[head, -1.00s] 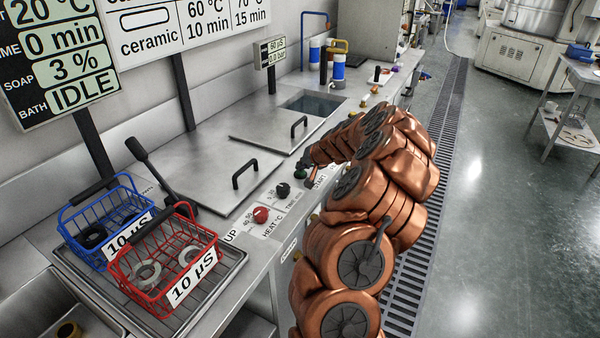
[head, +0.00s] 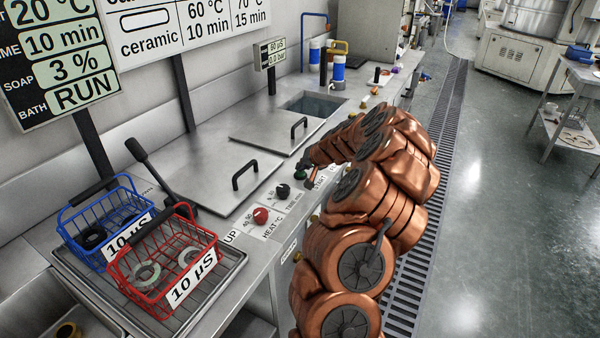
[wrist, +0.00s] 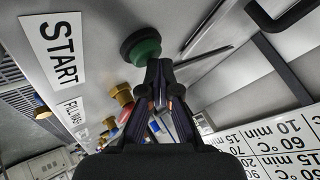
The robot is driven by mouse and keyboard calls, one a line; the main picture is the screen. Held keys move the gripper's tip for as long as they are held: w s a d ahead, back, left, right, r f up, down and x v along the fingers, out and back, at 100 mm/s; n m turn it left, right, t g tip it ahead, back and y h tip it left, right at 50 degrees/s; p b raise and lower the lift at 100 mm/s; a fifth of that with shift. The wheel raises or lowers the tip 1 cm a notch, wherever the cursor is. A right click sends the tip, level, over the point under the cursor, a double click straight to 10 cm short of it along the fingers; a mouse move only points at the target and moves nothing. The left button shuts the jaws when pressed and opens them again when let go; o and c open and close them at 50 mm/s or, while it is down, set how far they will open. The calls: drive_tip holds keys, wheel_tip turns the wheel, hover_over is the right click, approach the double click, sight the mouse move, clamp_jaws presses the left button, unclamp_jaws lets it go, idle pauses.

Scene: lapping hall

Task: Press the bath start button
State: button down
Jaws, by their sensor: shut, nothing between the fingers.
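The green start button (head: 300,174) sits on the front panel, beside the START label, partly hidden by my arm. In the wrist view the green button (wrist: 142,50) has a dark collar, and the START label (wrist: 60,52) is to its left. My gripper (wrist: 158,64) is shut and empty, with its fingertips at the button's face; they look to be touching it. The display board (head: 58,62) reads 20 °C, 10 min, soap 3 % and bath RUN.
A red knob (head: 261,216) and a black knob (head: 283,191) stand near the button. A red basket (head: 165,262) and a blue basket (head: 100,222) with rings stand at the left. Metal lids with black handles (head: 245,174) cover the baths behind.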

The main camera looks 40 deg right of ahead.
drive_tip(key=shift+r, duration=0.65)
drive_tip(key=shift+r, duration=0.1)
drive_tip(key=shift+r+p, duration=1.1)
drive_tip(key=shift+r, duration=1.25)
